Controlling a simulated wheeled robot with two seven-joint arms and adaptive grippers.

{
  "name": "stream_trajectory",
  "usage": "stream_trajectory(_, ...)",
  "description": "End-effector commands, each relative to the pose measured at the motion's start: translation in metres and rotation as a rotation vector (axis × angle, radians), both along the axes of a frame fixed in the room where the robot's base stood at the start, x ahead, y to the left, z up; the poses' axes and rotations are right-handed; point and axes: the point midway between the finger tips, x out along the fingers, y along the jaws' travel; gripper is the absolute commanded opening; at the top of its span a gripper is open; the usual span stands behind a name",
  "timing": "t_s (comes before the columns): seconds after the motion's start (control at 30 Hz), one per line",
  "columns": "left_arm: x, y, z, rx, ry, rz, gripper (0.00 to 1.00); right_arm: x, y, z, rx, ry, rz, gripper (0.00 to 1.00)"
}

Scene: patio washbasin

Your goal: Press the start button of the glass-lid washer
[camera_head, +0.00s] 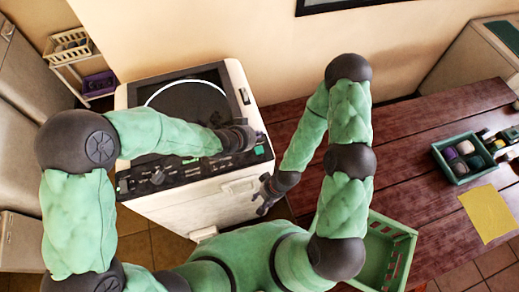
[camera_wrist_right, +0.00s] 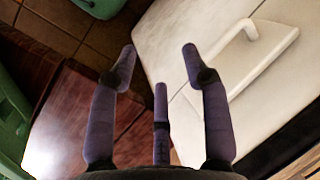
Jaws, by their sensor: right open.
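The glass-lid washer (camera_head: 190,205) is a white top-loader with a round dark glass lid (camera_head: 190,100) that is closed. Its black control panel (camera_head: 185,170) runs along the front top edge with a knob (camera_head: 157,177) and small buttons. A small green patch (camera_head: 260,150) shows at the panel's right end; I cannot tell whether it is the start button. My left gripper (camera_head: 243,138) is over the panel's right part and hides some of it; its fingers blur together. My right gripper (camera_head: 266,196) is open and empty by the washer's front right; its spread fingers also show in the wrist view (camera_wrist_right: 160,75).
A dark red wooden table (camera_head: 415,125) stands right of the washer, holding a green tray of rolled items (camera_head: 442,160) and a yellow cloth (camera_head: 488,213). A green crate (camera_head: 398,240) is at its near edge. A white handle (camera_wrist_right: 240,62) juts from the washer's front.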

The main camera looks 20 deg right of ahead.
Motion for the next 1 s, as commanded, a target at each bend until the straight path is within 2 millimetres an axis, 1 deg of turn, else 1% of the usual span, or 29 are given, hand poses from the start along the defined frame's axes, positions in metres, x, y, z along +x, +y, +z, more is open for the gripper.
stream_trajectory(0.03, 0.000, 0.000, -0.008, 0.001, 0.001, 0.000, 0.00, 0.000, 0.000, -0.006, 0.000, 0.000, 0.000, 0.48)
stream_trajectory(0.4, 0.000, 0.000, -0.054, 0.001, 0.002, 0.001, 0.00, 0.000, 0.000, -0.039, 0.000, 0.000, 0.000, 0.48)
stream_trajectory(0.6, 0.000, 0.000, -0.074, 0.000, 0.001, 0.001, 0.00, 0.000, 0.000, -0.057, 0.000, 0.000, 0.000, 0.48)
stream_trajectory(0.73, 0.000, 0.000, -0.079, 0.000, 0.001, 0.001, 0.00, 0.000, 0.000, -0.061, 0.000, 0.000, 0.000, 0.48)
stream_trajectory(1.0, 0.000, 0.000, -0.078, 0.000, 0.001, 0.001, 0.00, 0.000, 0.000, -0.061, 0.000, 0.000, 0.000, 0.48)
